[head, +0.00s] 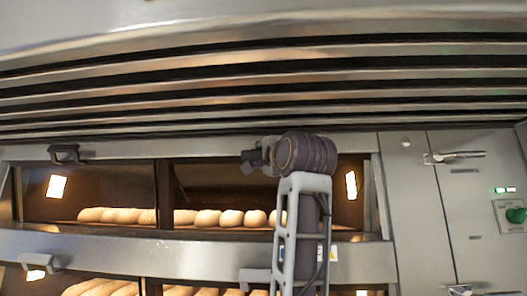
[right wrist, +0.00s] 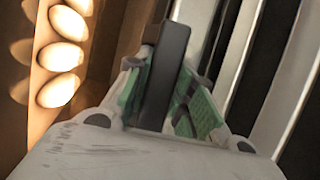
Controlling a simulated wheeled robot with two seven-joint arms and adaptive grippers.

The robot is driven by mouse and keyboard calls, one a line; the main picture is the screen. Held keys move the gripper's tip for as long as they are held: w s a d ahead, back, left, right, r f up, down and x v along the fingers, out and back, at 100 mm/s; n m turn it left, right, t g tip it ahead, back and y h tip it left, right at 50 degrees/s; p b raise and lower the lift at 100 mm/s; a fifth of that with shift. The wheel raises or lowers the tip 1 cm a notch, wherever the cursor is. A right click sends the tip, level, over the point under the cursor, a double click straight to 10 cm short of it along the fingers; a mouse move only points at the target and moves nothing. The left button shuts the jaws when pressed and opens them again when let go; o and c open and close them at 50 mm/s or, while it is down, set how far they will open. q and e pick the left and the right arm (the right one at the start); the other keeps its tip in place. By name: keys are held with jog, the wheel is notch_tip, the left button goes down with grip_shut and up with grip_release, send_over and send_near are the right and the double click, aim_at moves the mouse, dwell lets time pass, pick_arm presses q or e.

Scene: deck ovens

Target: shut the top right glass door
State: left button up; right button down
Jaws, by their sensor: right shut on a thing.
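The top right glass door (head: 225,187) is in the upper oven deck, right of the middle post. Pale loaves (head: 208,217) and a lit lamp show behind it. How far it stands open, if at all, I cannot tell. My right gripper (head: 258,160) is at the door's upper edge and hides part of it. In the right wrist view its green-padded fingers (right wrist: 160,95) are shut on a dark bar, the door handle (right wrist: 166,70). My left gripper is not in view.
The top left glass door has its own dark handle (head: 65,153). A lower deck with loaves (head: 100,288) and handles lies below. Slatted metal louvres (head: 250,85) overhang above.

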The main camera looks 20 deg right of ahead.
jog(key=shift+s+r+m+g+p, duration=0.1)
jog(key=shift+r+m+g+p, duration=0.2)
jog(key=shift+r+g+p, duration=0.35)
jog(key=shift+f, duration=0.15)
jog(key=c, duration=1.2)
grip_release()
jog(key=shift+f, duration=0.1)
jog(key=s+f, duration=0.2)
jog(key=s, duration=0.9)
jog(key=shift+s, duration=0.35)
